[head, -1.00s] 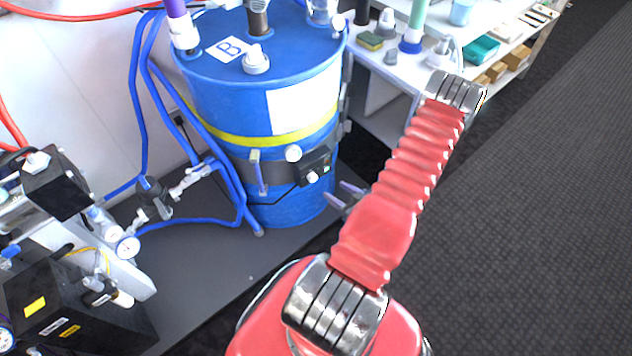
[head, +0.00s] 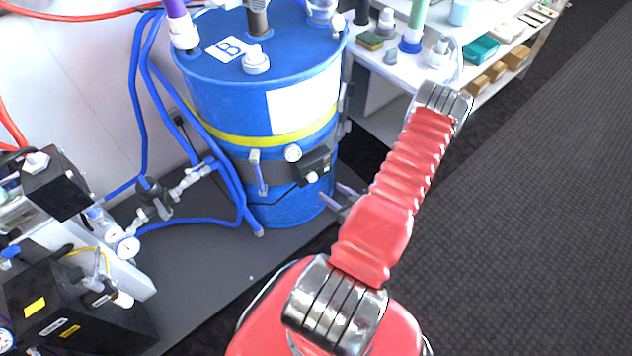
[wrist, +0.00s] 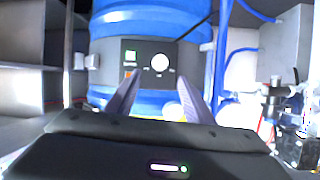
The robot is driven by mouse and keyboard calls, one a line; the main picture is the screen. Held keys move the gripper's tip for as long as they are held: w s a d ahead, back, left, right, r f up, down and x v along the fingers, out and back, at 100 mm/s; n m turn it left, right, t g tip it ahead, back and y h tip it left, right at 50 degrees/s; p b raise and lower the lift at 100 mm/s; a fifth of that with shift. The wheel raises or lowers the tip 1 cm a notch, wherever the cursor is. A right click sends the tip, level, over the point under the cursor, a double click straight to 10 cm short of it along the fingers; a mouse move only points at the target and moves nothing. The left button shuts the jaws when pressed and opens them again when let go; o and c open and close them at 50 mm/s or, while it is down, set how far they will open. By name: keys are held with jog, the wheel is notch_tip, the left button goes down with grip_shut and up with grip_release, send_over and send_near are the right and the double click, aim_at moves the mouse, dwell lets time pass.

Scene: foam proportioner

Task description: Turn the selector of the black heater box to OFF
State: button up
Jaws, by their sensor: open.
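The black heater box (head: 314,167) is strapped to the blue drum (head: 262,90) on a grey band. Its pale round selector (head: 312,177) faces outward; its pointing direction is too small to read. In the wrist view the box front (wrist: 134,74) faces me, with the white selector (wrist: 160,63) at its right and a small lit orange-and-green switch (wrist: 130,58) at its left. My gripper (wrist: 157,88) is open and empty, its two fingers apart below and in front of the box, one to each side. In the head view the fingertips (head: 334,194) show right of and below the box, apart from it.
A white bench (head: 400,62) with bottles and a sponge stands behind at the right. Blue hoses (head: 140,110) run left of the drum to valves and gauges (head: 128,247). A black box with yellow labels (head: 60,310) is at lower left. Dark floor at right is clear.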

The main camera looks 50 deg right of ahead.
aim_at(314, 179)
jog(key=x, duration=1.1)
jog(key=shift+c, duration=0.2)
jog(key=c, duration=0.9)
jog(key=shift+a, duration=0.25)
jog(key=shift+c, duration=0.5)
jog(key=shift+d, duration=0.1)
